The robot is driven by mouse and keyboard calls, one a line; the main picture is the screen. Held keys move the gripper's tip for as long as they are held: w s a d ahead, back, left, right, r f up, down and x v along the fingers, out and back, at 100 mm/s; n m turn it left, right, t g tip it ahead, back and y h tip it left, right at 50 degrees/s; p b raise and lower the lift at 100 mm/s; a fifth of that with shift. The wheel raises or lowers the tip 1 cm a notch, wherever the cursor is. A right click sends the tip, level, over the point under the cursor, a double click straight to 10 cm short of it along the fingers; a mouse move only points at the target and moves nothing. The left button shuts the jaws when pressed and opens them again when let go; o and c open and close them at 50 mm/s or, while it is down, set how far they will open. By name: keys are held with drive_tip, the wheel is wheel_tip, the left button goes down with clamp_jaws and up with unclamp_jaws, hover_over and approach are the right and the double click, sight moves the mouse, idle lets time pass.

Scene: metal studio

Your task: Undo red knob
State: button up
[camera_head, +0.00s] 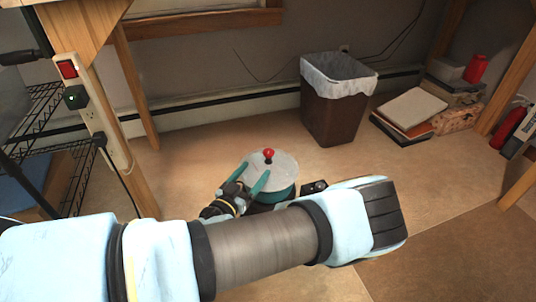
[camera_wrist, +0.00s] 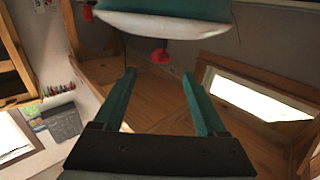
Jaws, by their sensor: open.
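The red knob (camera_head: 268,154) stands on the centre of a pale round disc (camera_head: 285,165) with a teal side, in the middle of the head view. In the wrist view the knob (camera_wrist: 160,56) projects from the pale face of the disc (camera_wrist: 165,25) at the top of the picture. My gripper (camera_head: 254,170) has its two teal fingers apart and pointing towards the knob. In the wrist view my gripper (camera_wrist: 158,76) is empty, and the knob lies just beyond the fingertips, lined up with the gap. My arm hides part of the space under the disc.
A lined waste bin (camera_head: 335,105) stands by the wall behind. Books (camera_head: 410,110) and a red bottle (camera_head: 476,68) are to its right. A wooden post with a power strip (camera_head: 105,120) and a wire shelf (camera_head: 35,110) stand at left. The floor around the disc is clear.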

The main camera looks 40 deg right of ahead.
sight(266, 156)
drive_tip(key=b+x, duration=0.2)
drive_tip(key=x, duration=0.7)
drive_tip(key=shift+w+d, duration=0.15)
drive_tip(key=shift+d, duration=0.05)
clamp_jaws()
